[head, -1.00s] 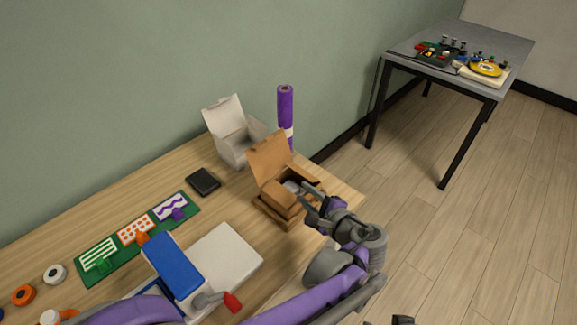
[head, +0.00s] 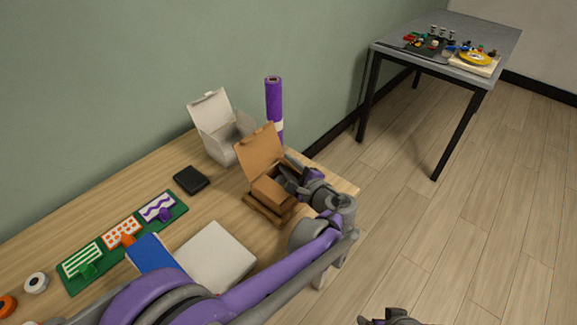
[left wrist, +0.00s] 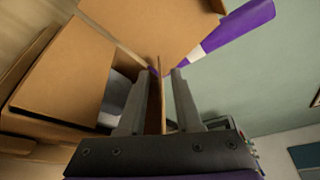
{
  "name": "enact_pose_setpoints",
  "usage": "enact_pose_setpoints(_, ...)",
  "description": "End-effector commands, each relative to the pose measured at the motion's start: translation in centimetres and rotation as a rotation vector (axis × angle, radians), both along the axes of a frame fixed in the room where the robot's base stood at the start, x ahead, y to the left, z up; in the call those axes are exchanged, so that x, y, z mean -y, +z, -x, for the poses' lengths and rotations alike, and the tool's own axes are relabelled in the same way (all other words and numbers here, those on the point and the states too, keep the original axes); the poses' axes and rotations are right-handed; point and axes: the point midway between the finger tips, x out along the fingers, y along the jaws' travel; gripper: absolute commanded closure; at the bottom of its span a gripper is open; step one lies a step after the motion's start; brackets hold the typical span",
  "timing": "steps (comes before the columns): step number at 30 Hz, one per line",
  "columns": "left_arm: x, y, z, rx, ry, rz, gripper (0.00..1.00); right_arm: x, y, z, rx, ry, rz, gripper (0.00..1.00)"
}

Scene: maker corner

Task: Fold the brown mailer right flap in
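The brown mailer (head: 257,152) stands on the wooden table near its right end, with its big lid raised at the back. My left gripper (head: 287,175) is at the box's right side. In the left wrist view, the right flap (left wrist: 154,101) stands upright between the two fingers of my left gripper (left wrist: 160,74). The fingers are apart, with a gap showing on the flap's right. The box's inside is partly hidden by the gripper and the flap. Part of my right gripper (head: 388,318) shows at the bottom edge; its fingers are not clear.
A white open box (head: 222,132) and a purple roll (head: 274,106) stand behind the mailer. A black wallet-like item (head: 191,180), a pale flat box (head: 216,256) and a green board (head: 75,284) lie to the left. The table's right edge is close to the gripper.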

Motion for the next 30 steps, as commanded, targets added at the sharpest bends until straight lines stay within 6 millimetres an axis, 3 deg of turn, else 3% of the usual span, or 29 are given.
enact_pose_setpoints(8, -0.07, 0.0, -0.1, 0.0, 0.0, 0.0, 0.69, 0.0, 0.0, 0.0, 0.0, 0.0, 0.0, 0.13)
enact_pose_setpoints(13, -0.06, -0.02, -0.09, 0.0, 0.0, 0.0, 0.99, 0.0, 0.0, 0.0, 0.0, 0.0, 0.0, 0.13)
enact_pose_setpoints(30, -0.05, -0.01, -0.08, 0.0, 0.0, 0.0, 1.0, 0.0, 0.0, 0.0, 0.0, 0.0, 0.0, 0.13)
